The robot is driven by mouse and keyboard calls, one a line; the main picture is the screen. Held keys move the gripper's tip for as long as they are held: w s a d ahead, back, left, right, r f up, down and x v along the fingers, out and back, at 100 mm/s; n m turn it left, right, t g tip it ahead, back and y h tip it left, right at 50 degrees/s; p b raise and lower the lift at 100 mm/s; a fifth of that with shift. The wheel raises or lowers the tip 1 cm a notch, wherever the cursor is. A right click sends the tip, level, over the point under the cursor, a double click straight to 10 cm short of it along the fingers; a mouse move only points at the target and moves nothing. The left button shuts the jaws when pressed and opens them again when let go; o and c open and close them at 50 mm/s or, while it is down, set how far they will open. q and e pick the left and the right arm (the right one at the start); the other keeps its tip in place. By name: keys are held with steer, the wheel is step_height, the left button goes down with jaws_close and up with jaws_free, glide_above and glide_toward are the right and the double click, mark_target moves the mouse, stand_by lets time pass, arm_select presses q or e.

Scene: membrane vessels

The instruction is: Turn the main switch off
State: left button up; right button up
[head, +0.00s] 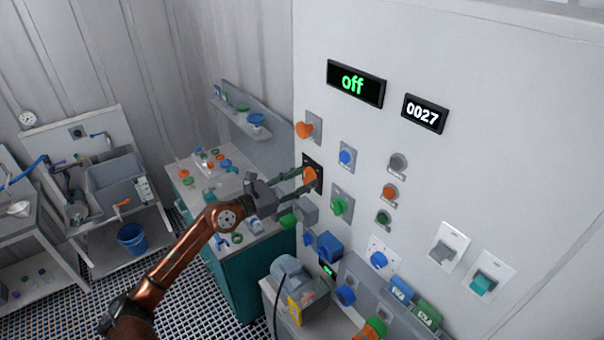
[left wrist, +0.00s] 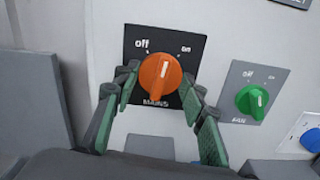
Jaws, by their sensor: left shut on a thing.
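The main switch is an orange round knob (left wrist: 160,82) on a black plate (left wrist: 190,55) marked MAINS, with "off" at its upper left and "on" at its upper right. The white mark on the knob points up and slightly right, between the two words. In the head view the orange knob (head: 310,177) is on the wall panel. My left gripper (head: 297,178) reaches it from the left and is shut on it. In the left wrist view its green-padded fingers (left wrist: 160,98) stand on both sides of the knob. My right gripper is not in view.
A green FAN knob (left wrist: 252,101) is just right of the main switch. An orange knob (head: 305,130) sits above it. A display (head: 356,83) reads "off" in green; another (head: 423,113) reads 0027. A teal-sided bench (head: 250,268) stands below my arm.

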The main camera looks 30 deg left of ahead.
arm_select(q)
steer(key=n+p, duration=0.1)
steer(key=n, duration=0.1)
steer(key=n+p, duration=0.1)
steer(key=p, duration=0.1)
steer(key=n+p, duration=0.2)
steer(key=shift+r+n, duration=0.25)
steer(key=shift+n, duration=0.05)
steer(key=n+p, duration=0.3)
steer(key=shift+f, duration=0.1)
steer(key=shift+n+p, duration=0.35)
steer(key=shift+n, duration=0.15)
steer(key=o, duration=1.2)
steer(key=shift+f, duration=0.1)
steer(key=shift+c, duration=0.2)
steer(key=shift+s+a, duration=0.1)
steer(key=shift+s, duration=0.05)
steer(key=v, duration=1.1)
steer(key=shift+s, duration=0.4)
